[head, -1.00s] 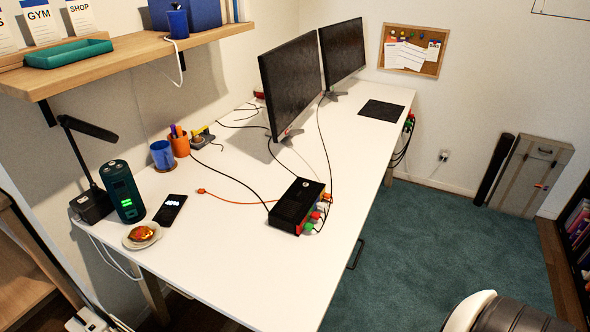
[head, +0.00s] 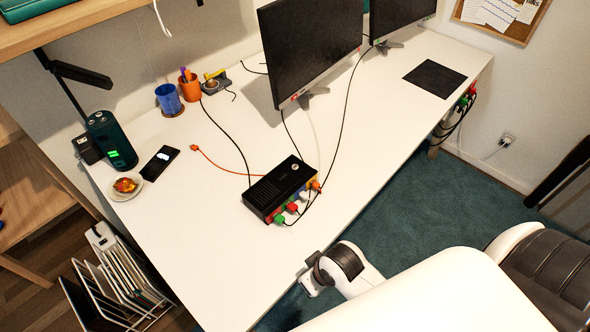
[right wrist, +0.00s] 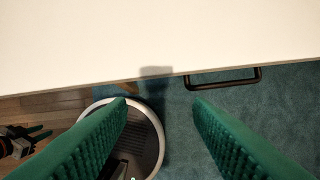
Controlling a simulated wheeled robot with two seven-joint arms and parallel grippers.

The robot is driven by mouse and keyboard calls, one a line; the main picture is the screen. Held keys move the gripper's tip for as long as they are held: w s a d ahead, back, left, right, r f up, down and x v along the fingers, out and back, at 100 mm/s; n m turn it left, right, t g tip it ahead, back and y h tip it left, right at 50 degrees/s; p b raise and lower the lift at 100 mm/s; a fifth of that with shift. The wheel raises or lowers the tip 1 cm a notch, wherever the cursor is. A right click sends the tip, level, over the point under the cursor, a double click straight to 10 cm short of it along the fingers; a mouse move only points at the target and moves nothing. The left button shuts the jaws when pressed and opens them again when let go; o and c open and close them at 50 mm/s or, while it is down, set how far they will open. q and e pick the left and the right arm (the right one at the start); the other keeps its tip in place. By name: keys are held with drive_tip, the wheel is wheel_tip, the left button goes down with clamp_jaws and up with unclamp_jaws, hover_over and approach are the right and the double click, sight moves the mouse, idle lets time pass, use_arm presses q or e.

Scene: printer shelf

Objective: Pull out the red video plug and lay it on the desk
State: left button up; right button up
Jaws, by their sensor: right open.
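A black box (head: 283,188) sits on the white desk (head: 190,235). A row of coloured plugs runs along its front-right side. The red plug (head: 292,207) is in that row, beside a green plug (head: 279,219), with a dark cable near it. My right gripper (head: 310,277) is at the desk's front edge, in front of the box and apart from it. In the right wrist view its green ridged fingers (right wrist: 162,107) are spread and empty, with the desk edge beyond the tips. The plugs are not in that wrist view. My left gripper is not in view.
An orange cable (head: 232,166) and black cables lie across the desk. Two monitors (head: 312,45) stand behind the box. Cups (head: 168,97), a dark green cylinder (head: 111,140), a phone (head: 160,162) and a plate (head: 124,190) are at the left.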

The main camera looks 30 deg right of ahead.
drive_tip(key=w+a+r+n+y+p, duration=0.1)
drive_tip(key=w+a+r, duration=0.15)
drive_tip(key=r, duration=0.55)
drive_tip(key=g+h, duration=0.2)
drive_tip(key=g, duration=0.1)
approach(295, 207)
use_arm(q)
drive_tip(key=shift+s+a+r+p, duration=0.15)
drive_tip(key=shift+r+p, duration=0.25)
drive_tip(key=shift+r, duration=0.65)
use_arm(e)
wheel_tip(295, 207, down, 8)
drive_tip(key=shift+w+a, duration=0.1)
drive_tip(key=shift+a, duration=0.05)
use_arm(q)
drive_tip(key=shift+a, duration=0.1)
use_arm(e)
clamp_jaws()
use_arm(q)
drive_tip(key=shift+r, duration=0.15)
